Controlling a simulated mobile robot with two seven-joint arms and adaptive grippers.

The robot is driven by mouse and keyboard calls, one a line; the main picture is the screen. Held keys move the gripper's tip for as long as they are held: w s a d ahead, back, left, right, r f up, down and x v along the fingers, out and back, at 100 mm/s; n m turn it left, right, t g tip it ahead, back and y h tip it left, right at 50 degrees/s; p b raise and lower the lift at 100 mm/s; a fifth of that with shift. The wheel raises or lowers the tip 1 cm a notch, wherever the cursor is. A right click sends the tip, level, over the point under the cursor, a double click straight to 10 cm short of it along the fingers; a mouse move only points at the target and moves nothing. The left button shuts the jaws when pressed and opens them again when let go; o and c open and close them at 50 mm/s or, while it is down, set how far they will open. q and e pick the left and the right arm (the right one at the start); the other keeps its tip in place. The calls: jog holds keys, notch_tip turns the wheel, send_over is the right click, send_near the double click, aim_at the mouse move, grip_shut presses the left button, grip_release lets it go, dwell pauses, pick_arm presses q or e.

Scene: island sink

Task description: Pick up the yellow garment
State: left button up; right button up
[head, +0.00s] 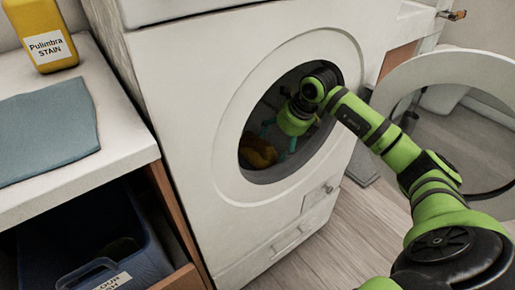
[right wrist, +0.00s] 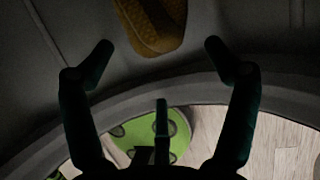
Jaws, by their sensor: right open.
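The yellow garment (head: 257,152) lies low in the drum of the white washing machine (head: 180,120), toward the left of the round opening. It also shows at the top of the right wrist view (right wrist: 152,24), ahead of and between the fingertips, apart from them. My right gripper (head: 279,143) is inside the drum, reached in through the opening. Part of the garment is cut off by the drum rim in the head view. My left gripper is not in view.
The round door (head: 456,68) stands open at the right, behind my right arm. At the left, a counter holds a blue-grey cloth (head: 45,130) and a yellow bottle (head: 40,35). A dark blue bin (head: 85,240) is below.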

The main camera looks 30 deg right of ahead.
aim_at(265, 144)
jog(key=w, duration=0.1)
jog(key=w+a, duration=0.1)
jog(key=w, duration=0.1)
jog(key=shift+a, duration=0.1)
jog(key=b+x, duration=0.1)
jog(key=x, duration=0.3)
jog(key=shift+w+f, duration=0.25)
jog(key=shift+f, duration=0.2)
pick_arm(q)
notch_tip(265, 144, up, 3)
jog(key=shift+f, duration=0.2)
pick_arm(e)
jog(key=shift+s, duration=0.1)
jog(key=c, duration=1.7)
